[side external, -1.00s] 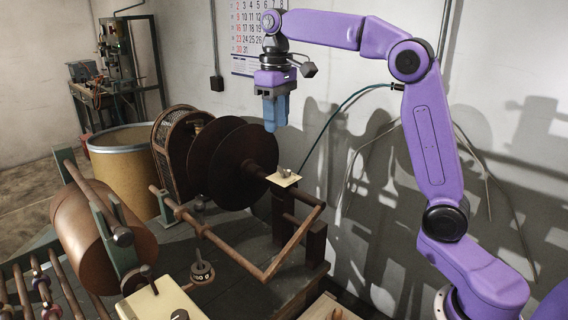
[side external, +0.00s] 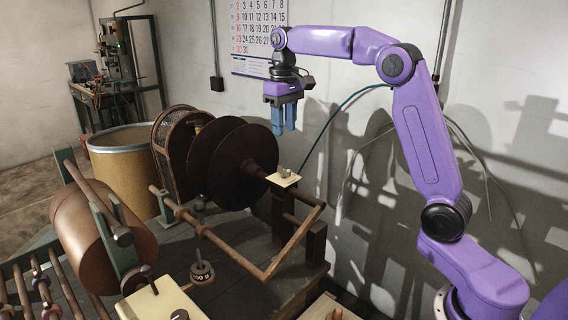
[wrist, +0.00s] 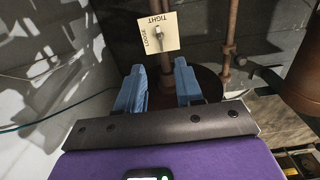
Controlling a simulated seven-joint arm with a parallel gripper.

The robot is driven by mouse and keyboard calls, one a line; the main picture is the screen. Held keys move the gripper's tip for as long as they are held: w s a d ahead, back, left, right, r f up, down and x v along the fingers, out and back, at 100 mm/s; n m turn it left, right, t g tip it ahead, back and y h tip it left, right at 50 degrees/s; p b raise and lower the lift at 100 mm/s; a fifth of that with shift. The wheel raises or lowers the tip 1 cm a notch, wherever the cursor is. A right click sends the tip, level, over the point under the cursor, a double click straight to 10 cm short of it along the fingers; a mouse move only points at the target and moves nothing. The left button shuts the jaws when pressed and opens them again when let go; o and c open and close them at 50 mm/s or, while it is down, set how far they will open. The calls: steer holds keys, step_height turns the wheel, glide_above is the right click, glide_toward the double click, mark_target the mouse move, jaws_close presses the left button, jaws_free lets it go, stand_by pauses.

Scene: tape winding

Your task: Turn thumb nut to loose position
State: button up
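The thumb nut (side external: 284,173) is a small metal nut on a cream plate (side external: 291,183) at the end of the dark spool's shaft. In the wrist view the nut (wrist: 158,34) sits near the middle of the plate (wrist: 170,44), which reads TIGHT along the far edge and LOOSE along the left edge. Its handle looks roughly lined up toward TIGHT, though it is small. My gripper (side external: 284,132) hangs fingers down, above the nut and apart from it. In the wrist view its blue fingers (wrist: 160,68) are spread with nothing between them.
A large dark spool (side external: 215,165) stands just left of the plate. A brown rod frame (side external: 295,245) runs below and in front. A wall with a calendar (side external: 258,35) is behind. The air between my gripper and the plate looks clear.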

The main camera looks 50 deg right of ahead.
mark_target(284, 168)
step_height(284, 168, down, 11)
steer(key=shift+f, duration=0.15)
steer(key=shift+c, duration=0.3)
jaws_close()
